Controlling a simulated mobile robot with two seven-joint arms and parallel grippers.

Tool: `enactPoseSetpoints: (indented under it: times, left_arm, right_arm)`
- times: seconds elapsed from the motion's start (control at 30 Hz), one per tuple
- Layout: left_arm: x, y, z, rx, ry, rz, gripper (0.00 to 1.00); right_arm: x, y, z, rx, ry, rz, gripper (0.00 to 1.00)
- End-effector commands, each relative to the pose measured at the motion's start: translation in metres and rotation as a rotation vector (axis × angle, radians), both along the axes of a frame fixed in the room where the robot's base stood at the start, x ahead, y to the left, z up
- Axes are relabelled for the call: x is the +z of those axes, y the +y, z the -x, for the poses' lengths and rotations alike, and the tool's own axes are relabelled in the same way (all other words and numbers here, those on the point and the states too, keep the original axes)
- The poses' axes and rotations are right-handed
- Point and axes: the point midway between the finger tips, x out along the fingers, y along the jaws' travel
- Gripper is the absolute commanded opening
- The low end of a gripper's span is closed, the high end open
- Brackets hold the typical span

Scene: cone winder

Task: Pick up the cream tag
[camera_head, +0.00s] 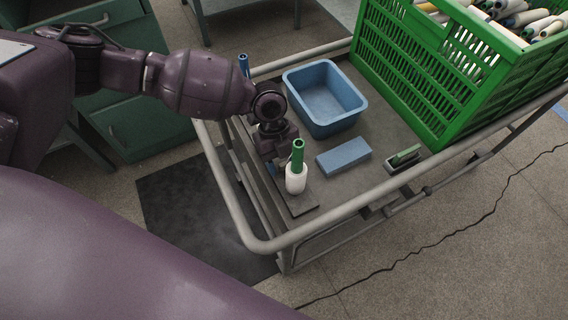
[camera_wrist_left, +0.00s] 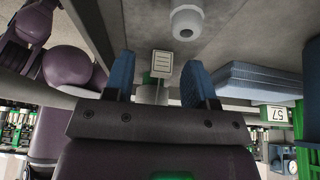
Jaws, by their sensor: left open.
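The cream tag (camera_wrist_left: 161,64) is a small pale rectangle with dark lines on it. In the left wrist view it shows between and beyond my fingertips, just above a pale grey upright part. I cannot make it out in the head view, where my gripper covers that area. My left gripper (camera_wrist_left: 158,72) is open, with its blue fingers on either side of the tag in the picture; I see no clear contact. In the head view my left gripper (camera_head: 270,160) is low over the cart's near left part. My right gripper is not in view.
A green tube in a white sleeve (camera_head: 296,182) stands close beside my left gripper. On the cart are a blue bin (camera_head: 326,125), a blue block (camera_head: 344,157) and a green crate (camera_head: 430,75) of cones. A grey rail (camera_head: 235,205) rings the cart.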

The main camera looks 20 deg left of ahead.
Motion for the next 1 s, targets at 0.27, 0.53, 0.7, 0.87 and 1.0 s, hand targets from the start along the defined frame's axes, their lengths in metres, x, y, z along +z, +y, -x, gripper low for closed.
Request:
enactPoseSetpoints:
  times: [0.27, 0.53, 0.7, 0.87, 1.0]
  left_arm:
    - [0.002, 0.000, -0.001, 0.000, -0.004, 0.000, 0.34]
    - [0.002, 0.000, -0.001, 0.001, -0.003, 0.000, 0.10]
    - [0.002, 0.000, -0.001, 0.001, -0.003, 0.000, 0.10]
    - [0.007, 0.000, -0.001, 0.001, -0.005, 0.000, 0.10]
    - [0.025, 0.000, -0.002, 0.000, -0.010, 0.001, 0.10]
  right_arm:
    - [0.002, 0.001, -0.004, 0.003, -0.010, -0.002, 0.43]
    - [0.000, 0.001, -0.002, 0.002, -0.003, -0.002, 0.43]
    - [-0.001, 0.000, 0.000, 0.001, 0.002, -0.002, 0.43]
    - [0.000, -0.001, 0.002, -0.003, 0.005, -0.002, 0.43]
    - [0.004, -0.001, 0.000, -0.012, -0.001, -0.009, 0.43]
